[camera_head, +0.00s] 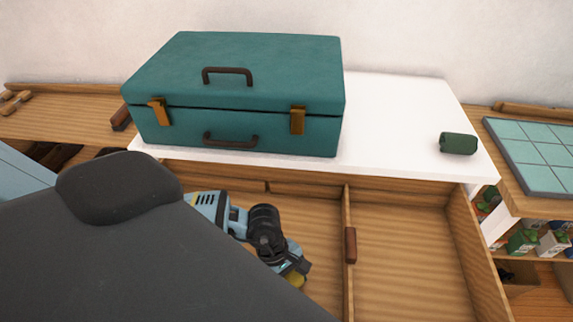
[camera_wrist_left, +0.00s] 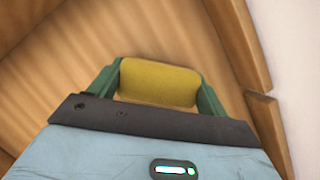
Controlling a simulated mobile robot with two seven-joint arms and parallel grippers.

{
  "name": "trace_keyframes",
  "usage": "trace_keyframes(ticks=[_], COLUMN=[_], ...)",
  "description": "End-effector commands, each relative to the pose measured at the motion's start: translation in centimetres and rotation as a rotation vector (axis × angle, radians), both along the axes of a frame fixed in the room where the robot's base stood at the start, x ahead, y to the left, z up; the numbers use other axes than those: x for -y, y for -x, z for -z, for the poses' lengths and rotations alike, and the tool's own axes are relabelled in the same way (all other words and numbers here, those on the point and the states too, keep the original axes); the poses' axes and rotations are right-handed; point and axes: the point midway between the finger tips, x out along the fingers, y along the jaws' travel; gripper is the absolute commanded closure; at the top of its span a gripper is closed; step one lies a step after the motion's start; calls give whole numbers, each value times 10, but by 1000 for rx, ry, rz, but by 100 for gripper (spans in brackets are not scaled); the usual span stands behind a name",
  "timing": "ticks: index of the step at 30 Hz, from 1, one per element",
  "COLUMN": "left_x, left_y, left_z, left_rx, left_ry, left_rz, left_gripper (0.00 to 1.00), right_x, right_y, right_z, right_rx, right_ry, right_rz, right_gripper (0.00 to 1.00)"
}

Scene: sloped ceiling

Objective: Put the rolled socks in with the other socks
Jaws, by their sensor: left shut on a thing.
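My left gripper (camera_head: 293,274) is shut on a yellow roll, likely rolled socks (camera_head: 297,280), in the left part of an open wooden drawer (camera_head: 400,255). In the left wrist view the yellow roll (camera_wrist_left: 158,82) sits between the two green fingers (camera_wrist_left: 157,86), with bare wood beyond it. I cannot tell whether it touches the drawer floor. A dark green roll (camera_head: 458,143), perhaps also socks, lies on the white top at the right. Much of the left compartment is hidden by my arm. My right gripper is not in view.
A teal suitcase (camera_head: 235,95) stands on the white top (camera_head: 395,115) behind the drawer. A wooden divider (camera_head: 347,215) splits the drawer; its right compartment looks empty. A brown block (camera_head: 350,245) is at the divider. A tiled board (camera_head: 540,155) and shelved boxes (camera_head: 553,242) are at right.

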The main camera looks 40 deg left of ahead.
Motion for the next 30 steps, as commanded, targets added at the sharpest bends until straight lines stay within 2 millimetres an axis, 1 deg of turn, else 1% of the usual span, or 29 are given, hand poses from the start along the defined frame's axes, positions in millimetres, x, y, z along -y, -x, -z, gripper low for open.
trace_keyframes(ticks=[7, 8, 12, 19, 22, 26, 30], left_x=[0, 0, 0, 0, 0, -5, -14], left_y=[0, 0, 0, 0, -1, -2, -5], left_z=[4, 3, 2, 2, -1, -12, -35], left_rx=[-1, -1, 0, 0, 1, 2, 5], left_ry=[0, 0, 0, 0, 0, 0, -2], left_rz=[-1, 0, 0, 0, 1, 0, 1], left_gripper=[45, 19, 2, 2, 2, 2, 2], right_x=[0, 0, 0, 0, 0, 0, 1], right_y=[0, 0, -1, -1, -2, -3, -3], right_z=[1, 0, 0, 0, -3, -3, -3], right_rx=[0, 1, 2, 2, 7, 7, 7], right_ry=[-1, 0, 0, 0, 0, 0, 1], right_rz=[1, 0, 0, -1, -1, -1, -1], right_gripper=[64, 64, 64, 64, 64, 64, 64])
